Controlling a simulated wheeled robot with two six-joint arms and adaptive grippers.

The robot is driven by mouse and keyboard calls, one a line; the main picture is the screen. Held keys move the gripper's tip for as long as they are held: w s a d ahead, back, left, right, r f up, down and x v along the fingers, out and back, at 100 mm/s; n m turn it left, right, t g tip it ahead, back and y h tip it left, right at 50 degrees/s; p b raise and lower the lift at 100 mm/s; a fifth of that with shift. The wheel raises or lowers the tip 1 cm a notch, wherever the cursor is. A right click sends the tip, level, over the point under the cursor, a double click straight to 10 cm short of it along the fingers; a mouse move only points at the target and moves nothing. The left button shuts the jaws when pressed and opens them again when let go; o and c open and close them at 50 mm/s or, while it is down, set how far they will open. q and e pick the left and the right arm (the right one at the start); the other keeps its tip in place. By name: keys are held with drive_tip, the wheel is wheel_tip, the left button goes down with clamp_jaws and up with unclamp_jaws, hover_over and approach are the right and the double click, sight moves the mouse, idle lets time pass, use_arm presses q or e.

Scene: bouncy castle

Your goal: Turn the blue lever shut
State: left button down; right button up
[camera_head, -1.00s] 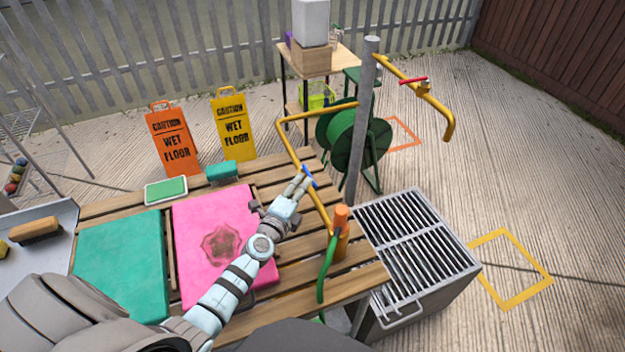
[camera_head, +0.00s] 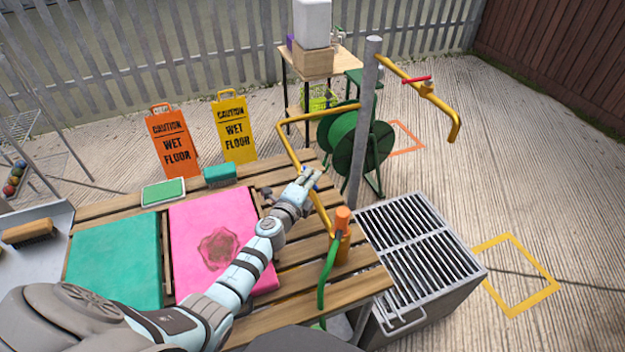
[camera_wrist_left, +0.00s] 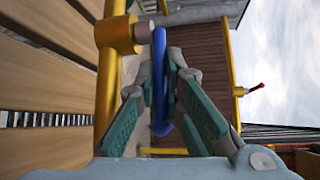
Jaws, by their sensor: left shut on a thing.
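The blue lever (camera_wrist_left: 158,85) sits on a short stub at the side of the yellow pipe (camera_wrist_left: 106,75). In the left wrist view it runs roughly alongside the pipe. In the head view the lever (camera_head: 305,170) is mostly hidden behind my left gripper (camera_head: 311,177), at the pipe above the bench's right side. My left gripper is shut on the lever, with one finger on each side of it in the left wrist view (camera_wrist_left: 160,105). My right gripper is not in view.
The slatted bench (camera_head: 295,262) holds a pink mat (camera_head: 195,225) and a green mat (camera_head: 115,262). A grey post (camera_head: 363,125), an orange-topped fitting with a green hose (camera_head: 328,275) and a grille-topped metal box (camera_head: 415,240) stand close by. Another pipe carries a red lever (camera_head: 417,79).

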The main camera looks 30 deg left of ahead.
use_arm(q)
drive_tip(key=shift+w+d+r+n+y+p, duration=0.15)
drive_tip(key=shift+w+d+n+y+p, duration=0.15)
drive_tip(key=shift+n+y, duration=0.35)
drive_tip(key=n+y, duration=0.2)
drive_tip(key=y, duration=0.1)
drive_tip(key=shift+w+d+g+b, duration=0.1)
drive_tip(key=shift+w+g+b, duration=0.15)
drive_tip(key=shift+g+b, duration=0.15)
drive_tip(key=shift+f, duration=0.2)
drive_tip(key=c, duration=1.7)
unclamp_jaws()
drive_tip(key=shift+s, duration=0.1)
